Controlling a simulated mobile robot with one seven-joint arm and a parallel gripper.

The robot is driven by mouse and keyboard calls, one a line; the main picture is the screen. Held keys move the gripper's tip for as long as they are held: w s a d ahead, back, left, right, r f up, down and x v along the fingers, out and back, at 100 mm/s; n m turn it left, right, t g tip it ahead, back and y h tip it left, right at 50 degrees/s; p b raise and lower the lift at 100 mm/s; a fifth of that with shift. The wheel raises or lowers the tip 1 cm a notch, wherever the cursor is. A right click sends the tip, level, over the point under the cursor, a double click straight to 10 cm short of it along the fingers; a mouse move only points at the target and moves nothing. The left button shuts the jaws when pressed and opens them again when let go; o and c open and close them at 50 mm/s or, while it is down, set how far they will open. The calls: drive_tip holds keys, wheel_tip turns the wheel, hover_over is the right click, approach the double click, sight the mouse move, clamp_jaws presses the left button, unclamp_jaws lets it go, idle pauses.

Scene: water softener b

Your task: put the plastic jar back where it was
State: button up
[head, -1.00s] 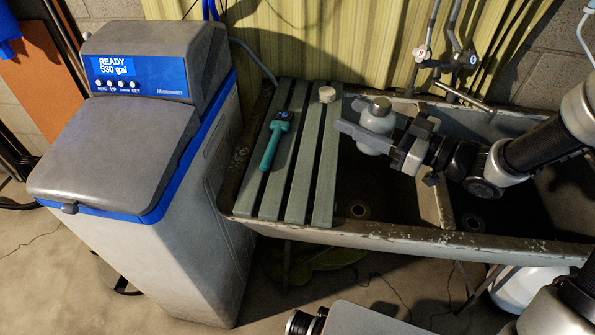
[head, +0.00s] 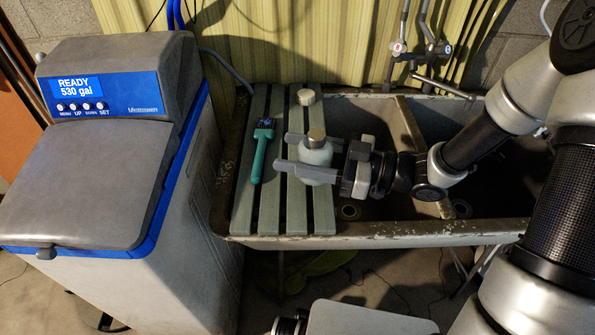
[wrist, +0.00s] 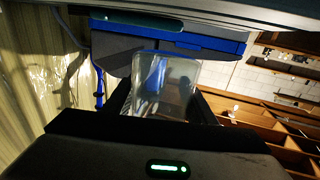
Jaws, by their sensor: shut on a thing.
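The plastic jar (head: 316,172) is a whitish, translucent jar with a beige cap, upright over the right-hand slats of the green slatted board (head: 269,215). My gripper (head: 287,152) reaches in from the right and is shut on the jar, one finger on its far side and one on its near side. In the wrist view the clear jar (wrist: 162,84) sits between the two dark fingers. I cannot tell whether its base touches the slats.
A teal handheld tester (head: 259,155) lies on the slats left of the jar. A small beige round piece (head: 306,97) sits behind it. The water softener (head: 105,165) stands left. The sink (head: 470,232) opens right of the board. The front slats are clear.

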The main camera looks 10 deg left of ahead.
drive_tip(key=shift+f+b, duration=0.55)
drive_tip(key=shift+f, duration=1.45)
drive_tip(key=shift+f, duration=0.1)
drive_tip(key=o, duration=1.1)
drive_tip(key=shift+o, duration=0.2)
drive_tip(key=shift+d, duration=0.4)
drive_tip(key=d+p, duration=0.1)
drive_tip(key=d, duration=0.5)
drive_tip(key=shift+s+d, duration=0.1)
drive_tip(key=shift+d, duration=0.3)
